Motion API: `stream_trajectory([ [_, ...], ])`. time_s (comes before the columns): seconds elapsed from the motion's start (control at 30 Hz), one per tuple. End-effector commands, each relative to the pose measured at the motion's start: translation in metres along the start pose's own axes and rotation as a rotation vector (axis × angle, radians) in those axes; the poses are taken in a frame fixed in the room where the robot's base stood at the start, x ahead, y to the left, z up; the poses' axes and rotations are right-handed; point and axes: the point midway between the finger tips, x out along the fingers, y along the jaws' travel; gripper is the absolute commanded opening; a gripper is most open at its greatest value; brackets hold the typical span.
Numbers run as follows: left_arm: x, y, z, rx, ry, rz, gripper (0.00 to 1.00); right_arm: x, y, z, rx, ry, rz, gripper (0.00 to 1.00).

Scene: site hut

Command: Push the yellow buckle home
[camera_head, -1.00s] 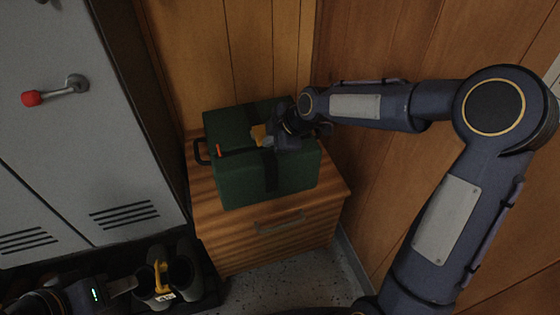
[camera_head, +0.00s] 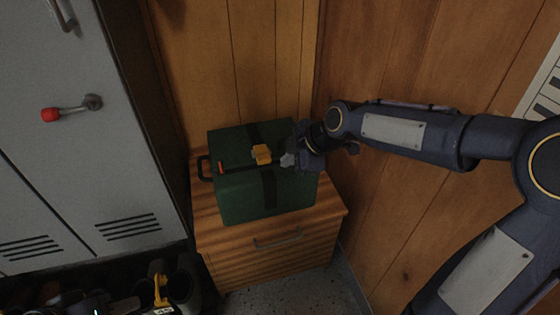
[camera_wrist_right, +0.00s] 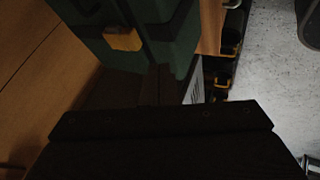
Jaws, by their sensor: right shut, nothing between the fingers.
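The yellow buckle (camera_head: 262,154) sits on top of the dark green case (camera_head: 238,190), on the black strap that runs over the lid and down the front. It also shows in the right wrist view (camera_wrist_right: 122,38). My right gripper (camera_head: 288,160) is shut and empty, just to the right of the buckle, with a small gap between them. Whether the buckle is fully seated is too small to tell.
The case stands on a wooden drawer cabinet (camera_head: 285,262) against wood-panelled walls. It has a black handle (camera_head: 204,168) and a small red-orange piece (camera_head: 221,167) on the left. A grey locker (camera_head: 85,170) stands at left. Dark boots (camera_head: 183,282) are beside the cabinet.

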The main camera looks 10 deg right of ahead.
Motion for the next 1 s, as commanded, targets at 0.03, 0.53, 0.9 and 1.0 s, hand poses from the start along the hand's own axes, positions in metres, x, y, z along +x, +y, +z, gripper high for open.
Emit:
stream_trajectory([
  [0.03,-0.003,0.001,-0.001,0.000,0.000,0.000,0.36,-0.009,0.001,0.000,0.000,-0.002,0.002,0.00],
  [0.53,-0.004,0.002,-0.002,0.000,0.000,0.000,0.36,-0.021,-0.001,0.000,0.000,0.000,-0.001,0.00],
  [0.9,-0.004,0.002,-0.002,0.000,0.000,0.000,0.36,-0.047,-0.022,0.005,0.159,-0.042,0.006,0.00],
  [1.0,-0.004,0.002,-0.002,0.000,0.000,0.000,0.36,-0.079,-0.056,0.014,0.402,-0.085,0.025,0.00],
])
